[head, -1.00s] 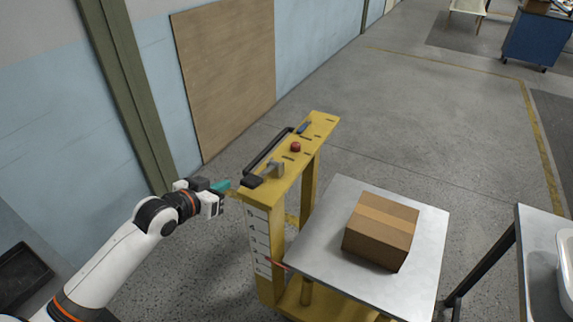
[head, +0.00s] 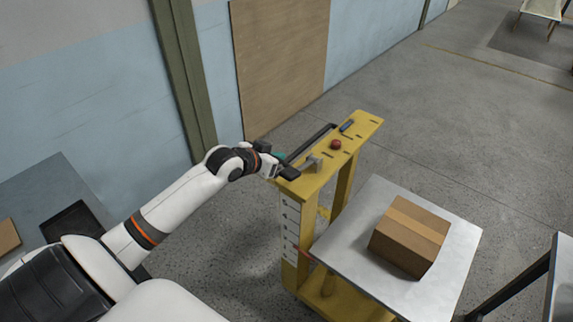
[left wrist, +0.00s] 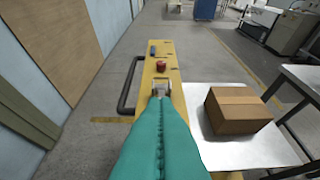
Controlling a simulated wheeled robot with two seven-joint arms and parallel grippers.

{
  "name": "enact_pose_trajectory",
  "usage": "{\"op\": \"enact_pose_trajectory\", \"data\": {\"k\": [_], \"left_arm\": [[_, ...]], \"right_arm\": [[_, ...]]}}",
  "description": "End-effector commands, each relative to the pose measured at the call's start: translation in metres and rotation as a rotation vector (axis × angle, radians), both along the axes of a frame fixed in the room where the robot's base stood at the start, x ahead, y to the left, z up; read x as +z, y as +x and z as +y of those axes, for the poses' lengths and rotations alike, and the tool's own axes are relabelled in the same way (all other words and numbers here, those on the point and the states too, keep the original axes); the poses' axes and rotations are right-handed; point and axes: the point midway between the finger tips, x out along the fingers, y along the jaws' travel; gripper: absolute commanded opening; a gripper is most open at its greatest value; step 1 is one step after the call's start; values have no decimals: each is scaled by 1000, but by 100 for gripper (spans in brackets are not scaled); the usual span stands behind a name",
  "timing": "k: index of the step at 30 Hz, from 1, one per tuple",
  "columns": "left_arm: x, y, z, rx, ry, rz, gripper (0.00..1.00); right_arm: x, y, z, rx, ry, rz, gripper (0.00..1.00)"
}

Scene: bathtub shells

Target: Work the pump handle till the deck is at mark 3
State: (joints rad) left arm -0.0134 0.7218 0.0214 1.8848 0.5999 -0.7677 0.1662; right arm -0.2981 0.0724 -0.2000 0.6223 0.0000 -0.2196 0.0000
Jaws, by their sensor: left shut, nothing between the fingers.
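The metal deck (head: 350,238) is beside the post. My right gripper is out of view.
A cardboard box (head: 408,237) rests on the deck. A red knob (head: 336,144) and a small blue part (head: 347,126) are on the frame's top. A wall with a wooden panel (head: 280,65) stands behind on the left. Floor beyond the frame is open.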

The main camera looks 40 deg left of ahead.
Motion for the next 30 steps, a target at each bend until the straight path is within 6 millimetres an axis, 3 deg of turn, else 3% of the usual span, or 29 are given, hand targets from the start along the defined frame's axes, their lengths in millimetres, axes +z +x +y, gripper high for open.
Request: {"op": "enact_pose_trajectory", "data": {"k": [9, 18, 30], "left_arm": [[-26, 52, -5, 1, -2, 0, 0], [-63, 40, -4, -1, 0, 1, 0], [-67, 38, -4, -1, 0, 0, 0]], "right_arm": [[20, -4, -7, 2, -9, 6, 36], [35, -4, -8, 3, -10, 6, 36], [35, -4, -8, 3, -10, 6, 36]]}}
